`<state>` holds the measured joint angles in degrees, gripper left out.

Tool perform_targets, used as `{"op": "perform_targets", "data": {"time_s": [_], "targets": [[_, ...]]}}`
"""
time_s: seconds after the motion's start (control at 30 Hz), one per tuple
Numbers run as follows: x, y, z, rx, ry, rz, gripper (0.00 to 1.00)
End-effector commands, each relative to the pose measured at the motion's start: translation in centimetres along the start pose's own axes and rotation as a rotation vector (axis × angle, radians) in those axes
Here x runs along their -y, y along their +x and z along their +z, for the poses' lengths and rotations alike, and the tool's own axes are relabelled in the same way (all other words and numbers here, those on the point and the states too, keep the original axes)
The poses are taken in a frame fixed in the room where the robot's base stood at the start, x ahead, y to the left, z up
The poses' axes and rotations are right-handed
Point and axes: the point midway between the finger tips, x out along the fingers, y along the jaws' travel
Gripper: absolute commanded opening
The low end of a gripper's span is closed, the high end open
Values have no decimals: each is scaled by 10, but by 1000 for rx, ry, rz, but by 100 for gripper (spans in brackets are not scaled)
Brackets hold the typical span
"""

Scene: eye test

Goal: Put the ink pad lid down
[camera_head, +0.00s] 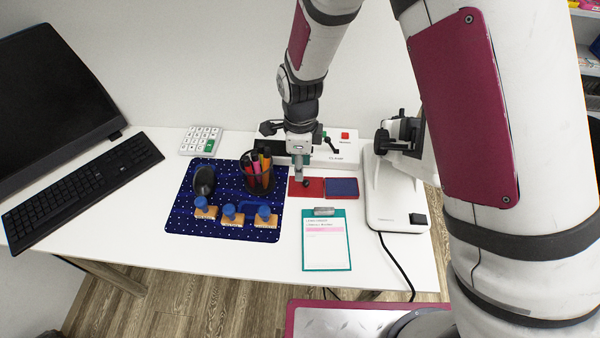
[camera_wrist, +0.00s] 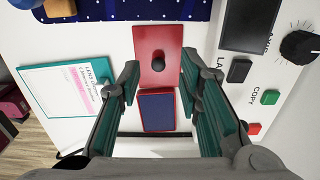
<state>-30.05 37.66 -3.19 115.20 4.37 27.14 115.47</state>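The ink pad lid (camera_wrist: 146,35) is a flat red plate with a dark round knob. It appears to lie on the white table, right beside the ink pad (camera_wrist: 158,112), which has a blue surface in a red frame. In the head view the lid (camera_head: 313,189) is left of the pad (camera_head: 342,188), partly hidden by my gripper (camera_head: 304,180). In the wrist view my gripper (camera_wrist: 159,66) is open, with its fingers on either side of the lid's knob and gaps between them and it.
A teal clipboard (camera_head: 326,250) lies in front of the pad. A blue dotted mat (camera_head: 180,220) to the left bears wooden stamps, a mouse and a pen cup (camera_head: 258,180). A white device (camera_head: 345,150) with buttons stands behind, and a white scale-like machine (camera_head: 395,205) stands right.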

Motion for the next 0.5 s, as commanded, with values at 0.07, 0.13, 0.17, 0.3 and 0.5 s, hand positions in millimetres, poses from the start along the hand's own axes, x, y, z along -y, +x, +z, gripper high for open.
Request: {"op": "perform_targets", "data": {"time_s": [0.07,0.13,0.17,0.3,0.5], "targets": [[1,-20,1,3,-1,-4,32],[0,-35,1,2,-2,-4,32],[0,-41,1,2,-2,-3,32],[0,-64,0,1,-1,-2,32],[0,-80,0,1,-1,0,32]]}}
